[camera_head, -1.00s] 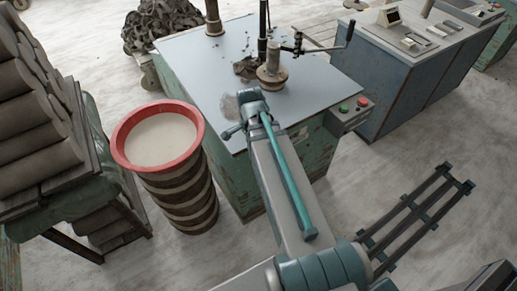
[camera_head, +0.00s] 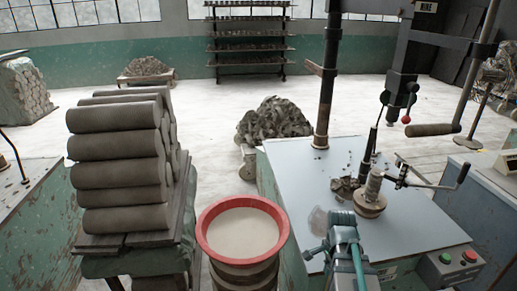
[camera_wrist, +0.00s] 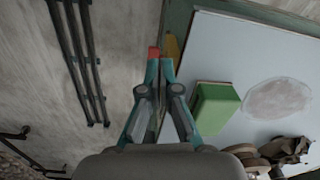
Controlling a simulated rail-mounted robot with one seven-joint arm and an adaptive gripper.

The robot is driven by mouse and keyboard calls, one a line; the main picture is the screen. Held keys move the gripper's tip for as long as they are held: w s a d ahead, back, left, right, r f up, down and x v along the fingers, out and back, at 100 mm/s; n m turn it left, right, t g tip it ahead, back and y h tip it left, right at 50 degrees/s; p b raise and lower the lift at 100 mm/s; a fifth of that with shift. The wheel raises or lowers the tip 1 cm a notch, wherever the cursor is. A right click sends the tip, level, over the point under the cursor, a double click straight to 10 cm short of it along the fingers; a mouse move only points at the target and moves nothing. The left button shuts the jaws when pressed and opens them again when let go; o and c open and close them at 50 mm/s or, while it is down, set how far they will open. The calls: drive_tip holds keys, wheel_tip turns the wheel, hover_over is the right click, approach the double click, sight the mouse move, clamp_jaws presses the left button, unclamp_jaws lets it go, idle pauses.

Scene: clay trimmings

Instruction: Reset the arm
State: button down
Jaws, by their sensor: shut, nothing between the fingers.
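My gripper (camera_wrist: 160,75) shows in the wrist view with its two teal fingers drawn together and nothing between them. It hangs beside the edge of the grey worktable (camera_wrist: 220,45). In the head view, the teal end of my arm (camera_head: 342,220) is over the left front part of the worktable (camera_head: 300,170), but the fingers cannot be made out. A green block (camera_wrist: 215,107) lies at the table's edge, right of the fingers in the wrist view. Small red and yellow patches show at the fingertips; I cannot tell what they are.
A red-rimmed bucket (camera_head: 203,243) stands left of the table. Clay trimmings (camera_head: 345,187) and a round spindle piece (camera_head: 372,195) with a crank are on the tabletop. A post (camera_head: 327,90) rises behind. Stacked clay rolls (camera_head: 120,175) stand at left. A dark rack (camera_wrist: 85,60) lies on the floor.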

drive_tip(key=s+a+f+n+g, duration=0.1)
drive_tip(key=s+a+f+n, duration=0.1)
drive_tip(key=s+f+n, duration=0.35)
drive_tip(key=s+a+f+n+g, duration=0.1)
drive_tip(key=s+a+f+n, duration=0.15)
drive_tip(key=f, duration=0.65)
drive_tip(key=s+a+f+n+g, duration=0.1)
drive_tip(key=s+f+n, duration=0.25)
drive_tip(key=f, duration=0.35)
drive_tip(key=s+a+f+n+g, duration=0.1)
drive_tip(key=s+a+f+g, duration=0.1)
drive_tip(key=s+f, duration=0.4)
drive_tip(key=s+a+f+n+g, duration=0.2)
drive_tip(key=s+f, duration=0.4)
drive_tip(key=s, duration=0.9)
drive_tip(key=shift+a, duration=0.2)
drive_tip(key=shift+s, duration=0.1)
